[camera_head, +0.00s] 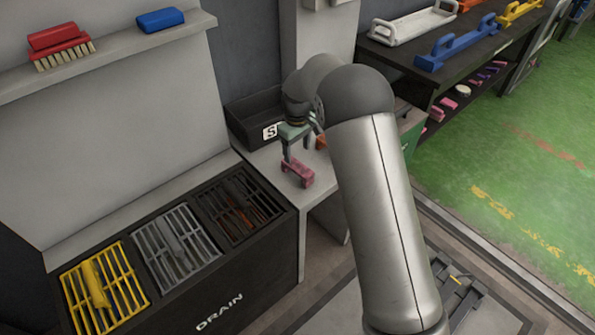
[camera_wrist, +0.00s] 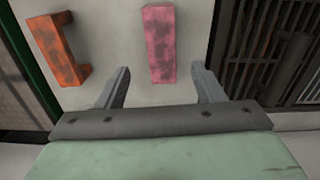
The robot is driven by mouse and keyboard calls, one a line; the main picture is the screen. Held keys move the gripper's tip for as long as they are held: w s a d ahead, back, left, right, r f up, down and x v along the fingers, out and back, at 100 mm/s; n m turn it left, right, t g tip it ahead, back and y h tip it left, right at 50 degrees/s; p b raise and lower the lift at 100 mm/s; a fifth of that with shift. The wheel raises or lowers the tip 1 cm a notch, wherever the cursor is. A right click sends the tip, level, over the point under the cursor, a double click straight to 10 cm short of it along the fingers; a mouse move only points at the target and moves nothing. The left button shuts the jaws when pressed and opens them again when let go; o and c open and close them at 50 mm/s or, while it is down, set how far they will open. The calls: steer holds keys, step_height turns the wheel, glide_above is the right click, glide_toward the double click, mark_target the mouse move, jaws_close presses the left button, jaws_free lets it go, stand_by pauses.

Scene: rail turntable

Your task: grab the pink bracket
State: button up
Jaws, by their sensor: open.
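The pink bracket (camera_head: 298,172) lies on the light grey counter in the head view, right of the drain unit. In the wrist view the pink bracket (camera_wrist: 160,44) shows worn dark patches and lies ahead of the fingertips, roughly centred between them. My gripper (camera_head: 298,155) is just above the pink bracket in the head view. In the wrist view my gripper (camera_wrist: 158,73) is open with nothing between its two grey fingers. The exact gap in height between fingers and bracket cannot be told.
An orange bracket (camera_wrist: 57,50) lies left of the pink one in the wrist view. A black bin (camera_head: 254,117) marked S stands behind. The drain unit (camera_head: 240,300) holds yellow, grey and dark racks at the left. A dark shelf (camera_head: 455,70) with several brackets stands at the back right.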

mark_target(298, 166)
steer(key=f, duration=0.8)
steer(key=shift+s, duration=0.2)
steer(key=c, duration=1.3)
